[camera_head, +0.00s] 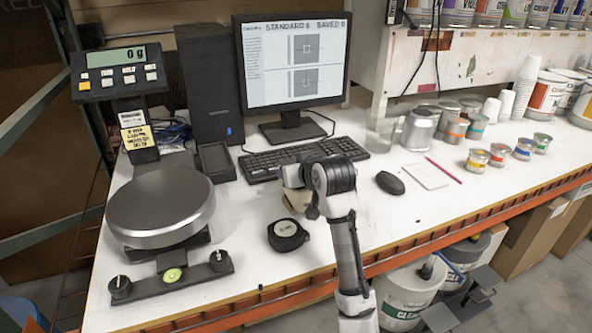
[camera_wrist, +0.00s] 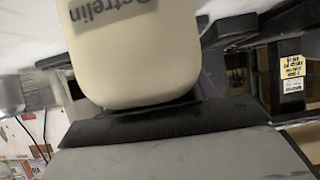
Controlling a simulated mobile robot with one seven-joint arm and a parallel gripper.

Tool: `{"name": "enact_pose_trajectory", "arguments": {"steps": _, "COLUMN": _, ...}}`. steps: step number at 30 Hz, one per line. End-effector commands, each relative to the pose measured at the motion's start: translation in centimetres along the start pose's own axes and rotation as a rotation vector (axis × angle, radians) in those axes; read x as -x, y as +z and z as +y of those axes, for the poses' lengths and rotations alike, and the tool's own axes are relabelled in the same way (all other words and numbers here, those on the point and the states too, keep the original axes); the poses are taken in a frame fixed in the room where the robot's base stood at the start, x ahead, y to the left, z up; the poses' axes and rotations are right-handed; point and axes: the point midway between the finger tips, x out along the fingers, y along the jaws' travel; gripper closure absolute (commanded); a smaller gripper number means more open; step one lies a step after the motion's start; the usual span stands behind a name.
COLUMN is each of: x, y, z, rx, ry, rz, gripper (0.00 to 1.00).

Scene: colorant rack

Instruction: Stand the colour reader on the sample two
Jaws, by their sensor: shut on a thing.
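A cream, rounded device with dark lettering (camera_wrist: 135,50), which looks like the colour reader, fills the top middle of the wrist view. My gripper (camera_wrist: 135,115) is shut on it. In the head view a cream part of it (camera_head: 296,201) shows beside my wrist, above the white bench between the keyboard and the tape measure; my arm hides most of it. My fingertips are hidden there, and I cannot tell the gap to the bench. No label marks sample two; several small tins with coloured bands (camera_head: 498,155) stand on the right of the bench.
A round scale (camera_head: 160,208) stands at left, with an empty black cradle (camera_head: 215,163) behind it. A black tape measure (camera_head: 287,236), keyboard (camera_head: 262,167), mouse (camera_head: 390,183) and white card (camera_head: 425,174) with a pink pencil lie around my arm. A monitor (camera_head: 292,65) stands behind.

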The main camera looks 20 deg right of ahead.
Motion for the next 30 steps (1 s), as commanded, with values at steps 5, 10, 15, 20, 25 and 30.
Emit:
{"name": "enact_pose_trajectory", "arguments": {"steps": 5, "x": -0.1, "y": 0.2, "z": 0.0, "rx": 0.000, "ry": 0.000, "rz": -0.001, "gripper": 0.31}}
{"name": "enact_pose_trajectory", "arguments": {"steps": 10, "x": -0.1, "y": 0.2, "z": 0.0, "rx": 0.000, "ry": -0.001, "rz": -0.001, "gripper": 0.22}}
{"name": "enact_pose_trajectory", "arguments": {"steps": 15, "x": -0.1, "y": 0.1, "z": 0.0, "rx": 0.000, "ry": 0.000, "rz": -0.001, "gripper": 0.22}}
{"name": "enact_pose_trajectory", "arguments": {"steps": 20, "x": 1.0, "y": 0.0, "z": 0.1, "rx": -0.001, "ry": 0.000, "rz": 0.002, "gripper": 0.22}}
{"name": "enact_pose_trajectory", "arguments": {"steps": 25, "x": 4.4, "y": 0.0, "z": 0.0, "rx": 0.002, "ry": 0.001, "rz": 0.004, "gripper": 0.22}}
{"name": "enact_pose_trajectory", "arguments": {"steps": 30, "x": 8.1, "y": 0.0, "z": 0.0, "rx": 0.001, "ry": 0.001, "rz": 0.004, "gripper": 0.22}}
